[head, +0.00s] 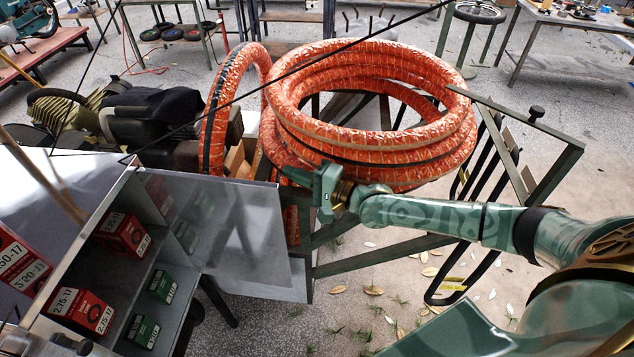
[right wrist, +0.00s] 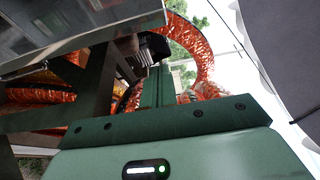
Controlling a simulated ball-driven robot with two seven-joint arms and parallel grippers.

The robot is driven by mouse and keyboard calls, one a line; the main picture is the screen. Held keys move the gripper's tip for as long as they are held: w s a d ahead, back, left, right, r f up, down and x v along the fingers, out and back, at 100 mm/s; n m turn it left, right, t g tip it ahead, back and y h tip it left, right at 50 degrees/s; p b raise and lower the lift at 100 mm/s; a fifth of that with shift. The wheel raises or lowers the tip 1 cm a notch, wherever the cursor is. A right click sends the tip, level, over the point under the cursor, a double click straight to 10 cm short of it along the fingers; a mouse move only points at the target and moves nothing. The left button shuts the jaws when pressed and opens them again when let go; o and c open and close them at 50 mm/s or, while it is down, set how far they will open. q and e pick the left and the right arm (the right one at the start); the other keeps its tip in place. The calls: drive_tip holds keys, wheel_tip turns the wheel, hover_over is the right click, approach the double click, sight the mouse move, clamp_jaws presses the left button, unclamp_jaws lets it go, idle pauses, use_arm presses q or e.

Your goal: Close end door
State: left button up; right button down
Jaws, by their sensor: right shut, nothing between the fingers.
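The end door (head: 245,228) is a flat grey metal panel standing open at the right side of a shelved metal cabinet (head: 78,235), with the shelves exposed. My right gripper (head: 292,176) reaches in from the right. It is shut and empty, close to the door's upper free corner; I cannot tell whether it touches the door. In the right wrist view the shut fingers (right wrist: 158,88) point away from the camera, and a shiny grey panel (right wrist: 70,30), apparently the door, lies at the upper left. My left gripper is not in view.
Coiled orange hose (head: 375,105) sits on a green metal frame (head: 545,175) just beyond my right gripper. Red boxes (head: 80,308) and green boxes (head: 142,331) stand on the cabinet shelves. A compressor (head: 150,125) is behind the cabinet. Leaf-strewn floor shows at the lower middle.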

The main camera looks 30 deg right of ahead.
drive_tip(key=s+a+p, duration=0.2)
drive_tip(key=s, duration=0.1)
drive_tip(key=shift+s+a, duration=0.1)
drive_tip(key=shift+a, duration=0.15)
